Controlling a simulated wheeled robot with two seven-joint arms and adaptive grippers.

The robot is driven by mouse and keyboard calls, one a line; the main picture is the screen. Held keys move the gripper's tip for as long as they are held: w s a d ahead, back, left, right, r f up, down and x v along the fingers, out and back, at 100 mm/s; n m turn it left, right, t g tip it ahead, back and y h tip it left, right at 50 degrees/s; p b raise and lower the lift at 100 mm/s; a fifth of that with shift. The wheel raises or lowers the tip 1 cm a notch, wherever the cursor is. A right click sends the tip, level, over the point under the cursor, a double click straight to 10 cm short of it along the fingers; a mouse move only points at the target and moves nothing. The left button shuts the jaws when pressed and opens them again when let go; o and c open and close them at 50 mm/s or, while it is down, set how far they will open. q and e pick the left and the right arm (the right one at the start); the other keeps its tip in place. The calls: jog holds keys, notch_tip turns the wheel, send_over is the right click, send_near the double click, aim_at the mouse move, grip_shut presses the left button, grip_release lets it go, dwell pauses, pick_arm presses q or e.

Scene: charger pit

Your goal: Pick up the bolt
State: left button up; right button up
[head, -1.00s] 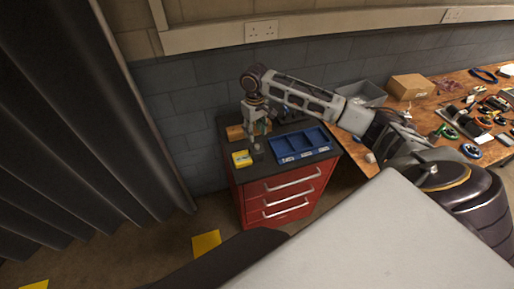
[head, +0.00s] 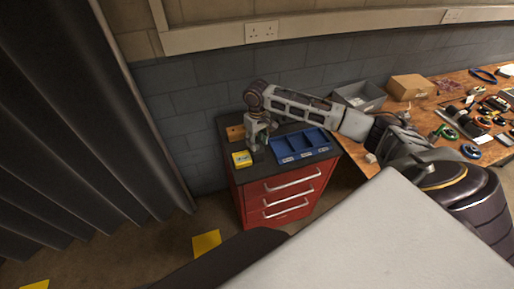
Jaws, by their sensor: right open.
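My right gripper (head: 255,143) points down over the dark top of the red drawer cabinet (head: 285,190), between the yellow box and the blue tray. It is open, and its fingertips are low, close to the cabinet top. I cannot make out the bolt; it is too small to tell or hidden by the gripper. My left gripper is not in view.
A blue compartment tray (head: 303,146) lies right of the gripper and a yellow box (head: 242,159) lies left of it. A wooden block (head: 235,133) sits behind. A workbench (head: 425,112) with a grey bin (head: 360,96), a cardboard box (head: 411,87) and tools is at the right.

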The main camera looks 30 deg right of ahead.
aim_at(257, 149)
jog(key=shift+f, duration=1.15)
jog(key=shift+c, duration=0.2)
grip_shut()
